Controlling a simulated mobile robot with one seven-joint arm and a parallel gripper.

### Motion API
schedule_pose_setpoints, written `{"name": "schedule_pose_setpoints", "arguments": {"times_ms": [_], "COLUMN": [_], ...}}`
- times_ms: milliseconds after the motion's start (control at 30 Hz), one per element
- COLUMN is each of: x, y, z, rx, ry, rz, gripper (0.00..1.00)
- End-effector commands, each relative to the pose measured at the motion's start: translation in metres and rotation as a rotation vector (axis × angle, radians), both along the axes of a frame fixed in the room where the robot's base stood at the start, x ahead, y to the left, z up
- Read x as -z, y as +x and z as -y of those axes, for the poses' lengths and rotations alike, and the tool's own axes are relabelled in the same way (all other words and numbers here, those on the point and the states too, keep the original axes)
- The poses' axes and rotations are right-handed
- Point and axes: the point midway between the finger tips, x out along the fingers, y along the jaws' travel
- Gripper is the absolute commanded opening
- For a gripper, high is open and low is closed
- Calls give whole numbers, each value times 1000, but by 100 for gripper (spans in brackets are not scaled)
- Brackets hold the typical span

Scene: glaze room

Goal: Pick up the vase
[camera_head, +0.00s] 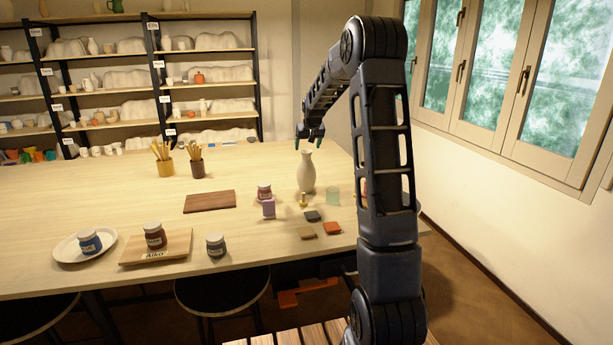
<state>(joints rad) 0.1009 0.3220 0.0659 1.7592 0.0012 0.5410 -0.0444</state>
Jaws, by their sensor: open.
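The pale cream vase (307,172) stands upright on the wooden table (100,205), right of the middle. It has a narrow neck and a wider body. My gripper (308,146) is open and points down, just above the vase's mouth in the picture. How far it is from the vase in depth I cannot tell. My arm comes up from the lower right and bends over toward the vase, hiding part of the table's right side.
Near the vase are a brown jar (264,192), a purple block (268,209), a small gold piece (303,201), a greenish translucent item (333,196) and several flat tiles (331,228). Jars stand on a plate (68,252) and board (135,258). Brush cups (197,169) stand farther back.

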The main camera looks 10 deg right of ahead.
Motion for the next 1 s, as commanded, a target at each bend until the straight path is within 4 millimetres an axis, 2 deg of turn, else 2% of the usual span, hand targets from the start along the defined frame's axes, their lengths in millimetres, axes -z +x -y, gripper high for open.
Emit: {"name": "schedule_pose_setpoints", "arguments": {"times_ms": [100,367,700,967,1000], "x": [16,31,67,70,70], "y": [9,17,36,38,38], "z": [0,1,3,4,4], "rx": [0,0,0,0,0], "ry": [0,0,0,0,0], "rz": [-2,0,0,1,1], "gripper": [75,75,75,75,69]}}
